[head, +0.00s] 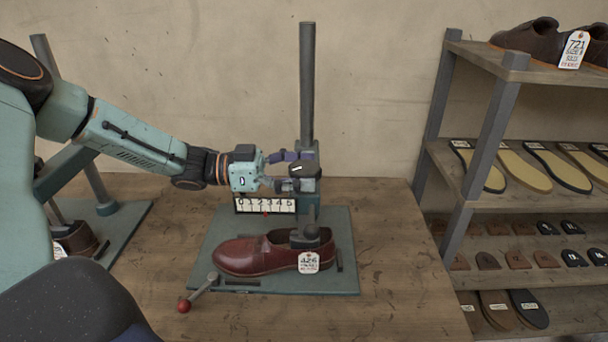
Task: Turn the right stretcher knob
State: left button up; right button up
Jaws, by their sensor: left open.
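The right stretcher (338,222) stands on a green-grey base plate on the bench, with a tall dark post. Its dark knob (306,171), with a white mark on top, sits in front of the post above a numbered scale (265,205) with a small red pointer. A reddish-brown shoe (262,254) with a white tag is on the stretcher below. My left gripper (291,171) comes in from the left at knob height, open, its fingers at the knob's far and near sides. Whether they touch the knob cannot be told. My right gripper is not in view.
A lever with a red ball (184,305) sticks out at the front left of the base plate. Another stretcher with a brown shoe (78,240) is at the left, partly behind my arm. A shelf (480,180) with soles and heels stands at the right. The bench's front right is clear.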

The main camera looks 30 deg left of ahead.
pick_arm(q)
jog(key=shift+w+d, duration=0.1)
jog(key=shift+c, duration=0.9)
jog(key=c, duration=1)
jog(key=shift+g, duration=0.3)
jog(key=shift+f+m+g+h, duration=0.15)
jog(key=shift+m+g+h, duration=0.55)
jog(key=shift+m+g, duration=0.35)
jog(key=shift+m+g+h+b, duration=0.4)
jog(key=shift+m+g, duration=0.25)
jog(key=shift+g, duration=0.5)
jog(key=shift+m+g+h+b, duration=0.15)
jog(key=shift+m+g+b, duration=0.35)
jog(key=shift+m+g, duration=0.55)
jog(key=shift+m+g+h+b, duration=0.15)
jog(key=shift+m+g+b, duration=0.35)
jog(key=shift+g, duration=0.95)
